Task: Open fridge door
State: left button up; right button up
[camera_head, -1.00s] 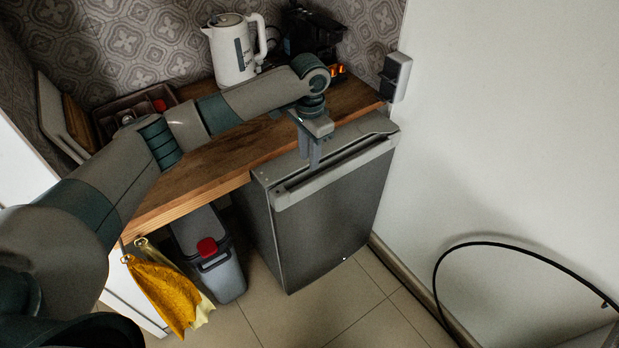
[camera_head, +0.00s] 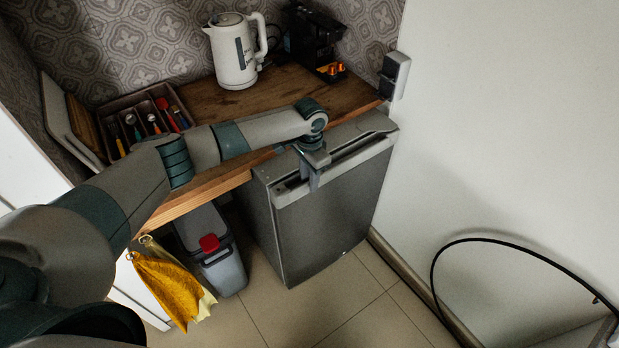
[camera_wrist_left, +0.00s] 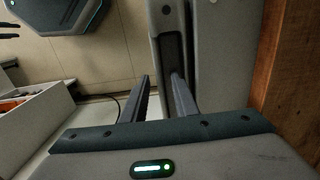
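The small grey fridge (camera_head: 325,215) stands under the right end of the wooden counter, and its door looks closed. A pale lip with a dark recessed handle (camera_head: 335,168) runs along the door's top. My left gripper (camera_head: 310,183) points down at this lip, left of its middle. In the left wrist view the fingers (camera_wrist_left: 162,76) are apart, one on each side of the handle lip (camera_wrist_left: 157,55), with the right finger at the dark recess. Contact cannot be told. Two dark prongs at that view's left edge may be my right gripper; this is unclear.
The wooden counter (camera_head: 215,100) holds a white kettle (camera_head: 233,52), a black machine (camera_head: 312,40) and a cutlery tray (camera_head: 128,112). A grey bin (camera_head: 222,268) and yellow cloth (camera_head: 168,285) are left of the fridge. A white wall (camera_head: 500,130) is close on the right. Floor in front is clear.

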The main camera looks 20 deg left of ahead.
pick_arm(q)
jog(key=shift+c, duration=0.4)
grip_shut()
jog(key=shift+r, duration=0.1)
dwell(0.8)
